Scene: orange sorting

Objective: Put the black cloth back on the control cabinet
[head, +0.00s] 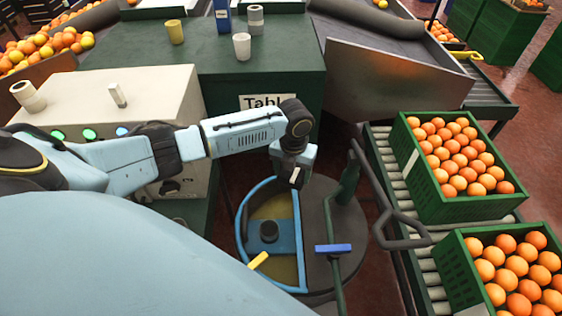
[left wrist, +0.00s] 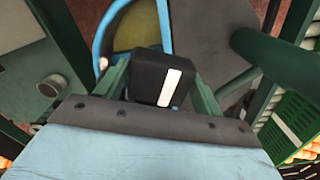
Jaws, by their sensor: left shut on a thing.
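My left gripper (head: 292,176) hangs over the round drum, well to the right of the control cabinet. In the left wrist view its green fingers (left wrist: 160,85) are shut on a black block-like thing (left wrist: 148,78) with a white stripe. It looks boxy with rounded edges, and I cannot tell if it is the black cloth. No spread-out cloth shows elsewhere. The beige control cabinet (head: 150,84) stands at the left, with lit buttons on its front. Its top is partly free. My left arm covers part of its front. My right gripper is not in view.
A tape roll (head: 28,96) and a small pale block (head: 117,95) stand on the cabinet. The round drum (head: 335,225) has a blue-rimmed half-opening. A green table (head: 270,70) with cups is behind. Orange crates (head: 425,205) stand on rollers at the right.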

